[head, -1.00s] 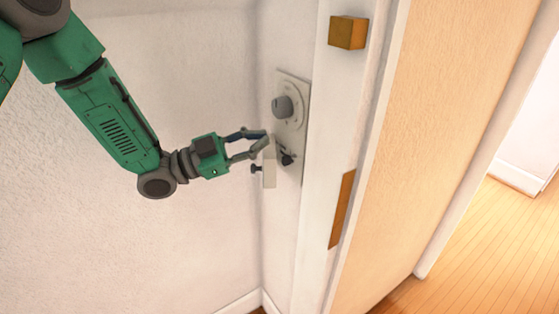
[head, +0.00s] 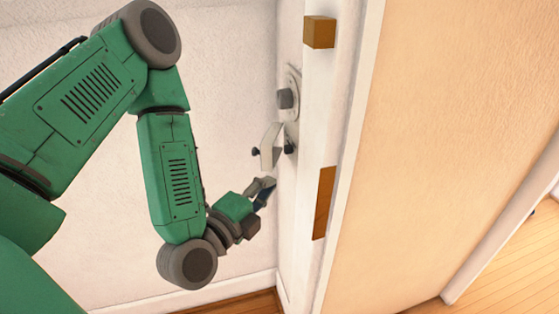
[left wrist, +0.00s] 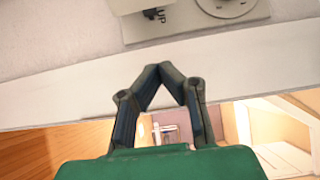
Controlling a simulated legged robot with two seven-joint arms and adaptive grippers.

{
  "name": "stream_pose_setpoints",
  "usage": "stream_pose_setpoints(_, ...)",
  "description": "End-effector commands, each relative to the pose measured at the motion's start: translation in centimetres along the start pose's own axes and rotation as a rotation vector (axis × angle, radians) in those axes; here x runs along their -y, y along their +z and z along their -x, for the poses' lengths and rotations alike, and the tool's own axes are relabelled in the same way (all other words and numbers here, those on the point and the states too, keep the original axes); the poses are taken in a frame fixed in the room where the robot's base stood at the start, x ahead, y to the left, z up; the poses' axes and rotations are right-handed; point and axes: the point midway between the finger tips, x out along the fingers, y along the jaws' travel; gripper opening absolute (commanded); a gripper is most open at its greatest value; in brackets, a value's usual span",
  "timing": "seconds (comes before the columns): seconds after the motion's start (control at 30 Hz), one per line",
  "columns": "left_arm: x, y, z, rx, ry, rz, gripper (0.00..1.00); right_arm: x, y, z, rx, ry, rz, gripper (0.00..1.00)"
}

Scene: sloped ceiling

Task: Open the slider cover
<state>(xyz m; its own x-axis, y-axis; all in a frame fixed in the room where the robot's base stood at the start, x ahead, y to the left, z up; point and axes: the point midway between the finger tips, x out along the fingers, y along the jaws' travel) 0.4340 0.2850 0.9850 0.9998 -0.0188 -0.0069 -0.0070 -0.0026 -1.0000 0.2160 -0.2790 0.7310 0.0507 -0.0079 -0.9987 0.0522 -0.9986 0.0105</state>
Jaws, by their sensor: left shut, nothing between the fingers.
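The slider cover (head: 269,147) is a small pale plate with a dark knob on its left side. It sticks out, tilted, from the lower part of a wall panel in the head view. A dark knob (head: 290,146) shows just right of it. My left gripper (head: 267,185) is below the cover, apart from it, its fingertips together and empty. In the left wrist view the shut fingertips (left wrist: 172,72) point at a white edge below the panel's lower end (left wrist: 190,28), which bears "UP" lettering. My right gripper is out of view.
A grey dial (head: 286,98) is on the panel above the cover. To the right are a brass block (head: 320,32), a brass plate (head: 324,203) and a tan door (head: 440,130). A skirting board and wooden floor lie below; free space is left of the panel.

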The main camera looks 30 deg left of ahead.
Motion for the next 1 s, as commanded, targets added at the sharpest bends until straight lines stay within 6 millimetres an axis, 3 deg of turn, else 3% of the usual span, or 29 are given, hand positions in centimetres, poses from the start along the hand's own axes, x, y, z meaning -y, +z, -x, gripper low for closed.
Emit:
stream_pose_setpoints(0.53,-0.3,0.3,-4.6,0.005,-0.012,0.004,0.0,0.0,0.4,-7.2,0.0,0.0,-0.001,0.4)
stream_pose_setpoints(0.77,0.4,0.3,-9.8,0.006,-0.01,0.003,0.0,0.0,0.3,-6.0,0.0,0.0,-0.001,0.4)
stream_pose_setpoints(1.0,0.3,3.2,-8.4,0.006,-0.007,0.002,0.0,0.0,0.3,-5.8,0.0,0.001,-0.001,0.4)
